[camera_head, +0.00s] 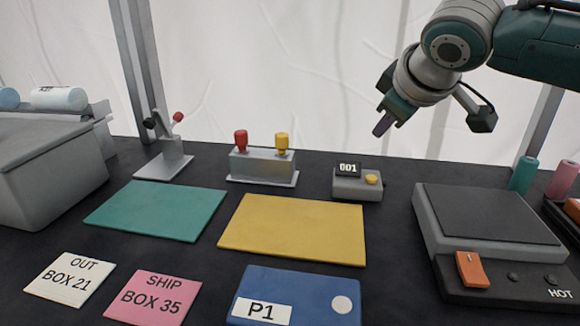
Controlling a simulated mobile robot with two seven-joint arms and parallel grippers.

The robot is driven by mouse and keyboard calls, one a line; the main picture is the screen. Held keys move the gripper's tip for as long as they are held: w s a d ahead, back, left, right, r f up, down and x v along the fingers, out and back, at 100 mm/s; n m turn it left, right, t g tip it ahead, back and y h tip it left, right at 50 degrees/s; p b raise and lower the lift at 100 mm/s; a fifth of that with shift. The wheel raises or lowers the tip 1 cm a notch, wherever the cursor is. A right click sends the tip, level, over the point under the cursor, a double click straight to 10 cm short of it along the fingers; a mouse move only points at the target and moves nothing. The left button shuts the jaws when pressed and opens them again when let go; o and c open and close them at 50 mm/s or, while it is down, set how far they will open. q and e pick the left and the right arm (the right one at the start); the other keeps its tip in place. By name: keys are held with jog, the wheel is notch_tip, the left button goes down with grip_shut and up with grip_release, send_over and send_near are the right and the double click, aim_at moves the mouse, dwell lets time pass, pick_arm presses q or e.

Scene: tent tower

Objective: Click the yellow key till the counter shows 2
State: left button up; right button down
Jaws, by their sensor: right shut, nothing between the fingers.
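The counter (345,188) is a small grey box at the back middle of the table. Its dark display (348,169) reads 001. The yellow key (372,179) is a round button on the box's top, right of the display. My right gripper (382,125) is shut and empty. It hangs in the air above the counter, apart from the yellow key, with its fingers pointing down and left. My left gripper is not in view.
A grey block with red and yellow knobs (263,164) stands left of the counter. A hot plate (488,214) sits to the right. Yellow (293,228) and green (157,210) mats lie in front, with a blue P1 panel (312,290) nearer. A grey bin (50,175) stands far left.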

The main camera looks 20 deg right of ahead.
aim_at(371, 179)
notch_tip(371, 179, down, 4)
jog(key=b, duration=0.3)
jog(key=shift+b, duration=0.4)
jog(key=shift+f+b, duration=0.45)
jog(key=shift+f, duration=0.65)
jog(key=shift+f, duration=0.15)
dwell(0.5)
jog(key=shift+f, duration=0.3)
